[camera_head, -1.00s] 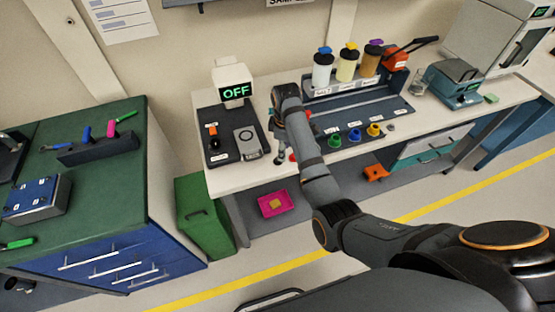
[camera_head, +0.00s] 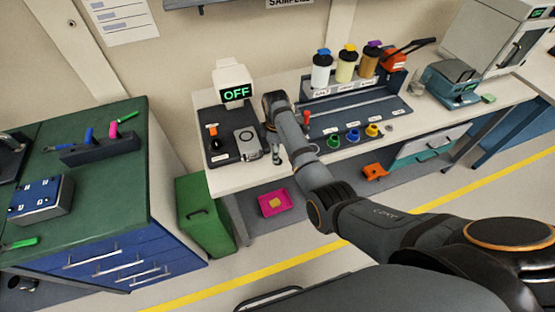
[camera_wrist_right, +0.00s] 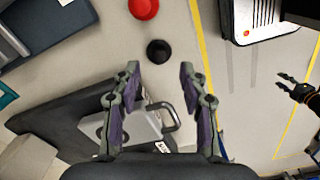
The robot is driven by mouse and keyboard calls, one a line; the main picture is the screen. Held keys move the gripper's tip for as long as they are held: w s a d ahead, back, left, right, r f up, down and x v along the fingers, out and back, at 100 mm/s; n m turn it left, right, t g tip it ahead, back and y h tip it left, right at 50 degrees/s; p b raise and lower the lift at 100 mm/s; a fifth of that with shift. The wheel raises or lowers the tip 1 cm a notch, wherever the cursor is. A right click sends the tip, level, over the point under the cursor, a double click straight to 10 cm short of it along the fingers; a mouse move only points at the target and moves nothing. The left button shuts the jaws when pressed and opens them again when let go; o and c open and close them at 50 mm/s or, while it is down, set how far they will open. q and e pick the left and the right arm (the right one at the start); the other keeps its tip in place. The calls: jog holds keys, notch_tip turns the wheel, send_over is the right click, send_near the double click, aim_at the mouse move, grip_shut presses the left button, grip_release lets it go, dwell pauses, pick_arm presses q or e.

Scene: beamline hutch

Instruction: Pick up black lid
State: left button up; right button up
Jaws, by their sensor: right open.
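The black lid (camera_wrist_right: 158,51) is a small round dark piece on the pale bench top in the right wrist view. My right gripper (camera_wrist_right: 158,76) is open and empty, its two fingers spread on either side below the lid in the picture. The lid lies just beyond the fingertips and is not touched. In the head view my right gripper (camera_head: 277,154) hangs over the bench's front edge, and the lid cannot be made out there. A dark gripper, seemingly my left (camera_wrist_right: 296,88), shows small at the right edge of the wrist view, its jaw state unclear.
A red round piece (camera_wrist_right: 143,8) lies near the lid. A dark tray with a grey, handled device (camera_head: 246,142) is left of my right gripper. Blue, green and yellow rings (camera_head: 353,135) and capped bottles (camera_head: 346,65) stand right. A screen (camera_head: 236,93) reads OFF.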

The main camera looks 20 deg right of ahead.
notch_tip(320, 180, down, 3)
jog(key=shift+d+f, duration=0.15)
jog(key=shift+f, duration=0.05)
jog(key=c, duration=0.9)
jog(key=shift+r, duration=0.1)
